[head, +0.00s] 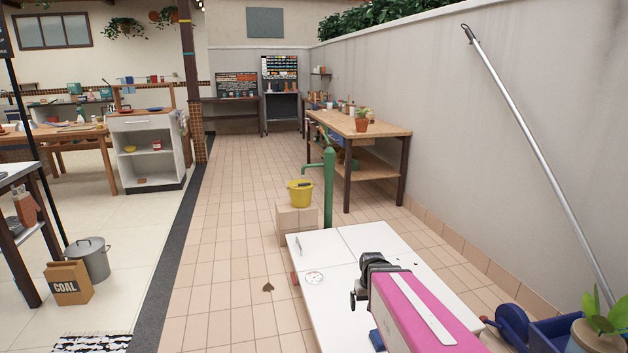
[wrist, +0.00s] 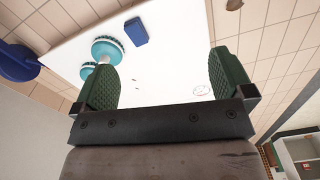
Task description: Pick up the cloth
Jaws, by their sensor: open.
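I cannot make out a cloth for certain in either view. A small blue block-like item (wrist: 136,31) lies on the white tabletop (wrist: 165,20) in the wrist view; whether it is folded fabric is not clear. It shows partly behind my pink arm in the head view (head: 376,340). My gripper (wrist: 163,78) is open and empty above this tabletop, its dark green pads wide apart.
A teal dumbbell-shaped item (wrist: 107,50) lies beside the blue item. A round white disc with red marks (head: 314,278) lies at the table's left. A green post (head: 329,190) and yellow bucket (head: 300,194) stand behind. Tiled floor at left is mostly clear.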

